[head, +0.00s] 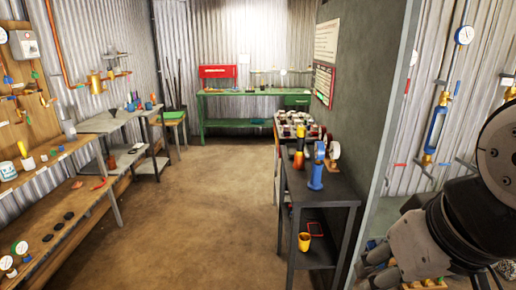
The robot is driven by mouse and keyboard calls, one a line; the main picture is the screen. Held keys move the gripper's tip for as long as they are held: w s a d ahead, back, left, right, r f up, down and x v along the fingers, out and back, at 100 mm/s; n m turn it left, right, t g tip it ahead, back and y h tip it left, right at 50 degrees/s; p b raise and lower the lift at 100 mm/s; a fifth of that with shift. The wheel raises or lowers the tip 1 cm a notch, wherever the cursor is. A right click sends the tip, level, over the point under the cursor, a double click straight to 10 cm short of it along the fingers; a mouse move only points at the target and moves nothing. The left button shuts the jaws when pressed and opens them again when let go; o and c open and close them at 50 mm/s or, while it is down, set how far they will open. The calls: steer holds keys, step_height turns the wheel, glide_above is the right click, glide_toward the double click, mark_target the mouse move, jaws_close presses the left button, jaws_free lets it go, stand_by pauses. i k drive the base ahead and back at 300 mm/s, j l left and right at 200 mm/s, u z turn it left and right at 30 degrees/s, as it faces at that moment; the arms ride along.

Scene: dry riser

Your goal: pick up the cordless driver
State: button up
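I cannot pick out the cordless driver with certainty. A blue upright object (316,177) with a wide base stands on the dark shelf unit (340,197) right of centre. An orange, yellow and black object (299,153) stands just behind it. Either is too small to name surely. My gripper (374,265) shows at the lower right, in front of the wall edge and well nearer to me than the shelf unit. Its fingertips are partly cut off or hidden, so its opening is unclear. I see nothing held in it.
An orange cup (304,241) and a red-edged device (315,229) sit on the unit's lower shelf. Wooden shelves (85,207) with small parts line the left wall. The brown floor between is clear.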

mark_target(302, 131)
steer(key=i+l+u, duration=0.1)
steer(key=i+u, duration=0.2)
steer(key=i, duration=0.15)
steer(key=i+l+u, duration=0.3)
steer(key=i, duration=0.15)
steer(key=i+l+u, duration=0.3)
steer(key=i, duration=0.1)
